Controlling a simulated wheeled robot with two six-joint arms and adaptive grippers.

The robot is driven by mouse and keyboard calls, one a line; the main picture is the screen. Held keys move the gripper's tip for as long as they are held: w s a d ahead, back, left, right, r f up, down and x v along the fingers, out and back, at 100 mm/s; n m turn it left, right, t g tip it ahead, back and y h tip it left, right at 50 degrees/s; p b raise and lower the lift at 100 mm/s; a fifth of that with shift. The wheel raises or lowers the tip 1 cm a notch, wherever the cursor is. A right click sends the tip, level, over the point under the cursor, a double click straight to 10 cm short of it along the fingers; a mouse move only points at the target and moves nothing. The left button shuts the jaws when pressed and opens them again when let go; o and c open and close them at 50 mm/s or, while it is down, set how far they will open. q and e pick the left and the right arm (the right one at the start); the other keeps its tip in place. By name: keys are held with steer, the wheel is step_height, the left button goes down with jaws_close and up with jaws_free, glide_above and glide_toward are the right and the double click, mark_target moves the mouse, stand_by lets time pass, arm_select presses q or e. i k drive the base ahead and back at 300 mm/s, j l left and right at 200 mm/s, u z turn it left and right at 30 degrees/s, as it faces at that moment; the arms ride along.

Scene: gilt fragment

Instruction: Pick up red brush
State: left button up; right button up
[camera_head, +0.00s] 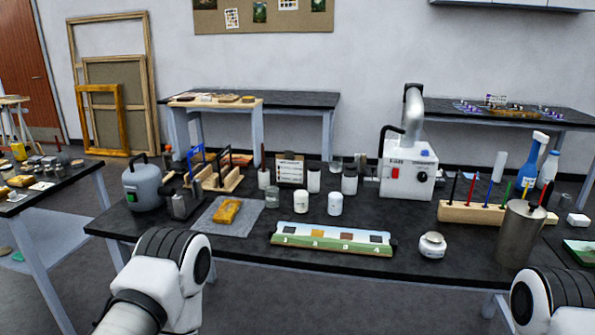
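A wooden rack (480,213) stands at the right of the black table and holds several upright slim handles in different colours. One of them is red (471,189) and stands between a black handle and a white roller-like piece. A grey metal cup (520,235) in front of the rack has more handles showing above its rim, one with a reddish tip. I cannot tell for certain which is the red brush. My white arm links show at the lower left and lower right. Neither gripper can be made out.
The table's front right has some bare room.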

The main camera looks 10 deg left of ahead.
mark_target(470, 195)
steer(key=i+j, duration=0.8)
steer(key=j, duration=0.1)
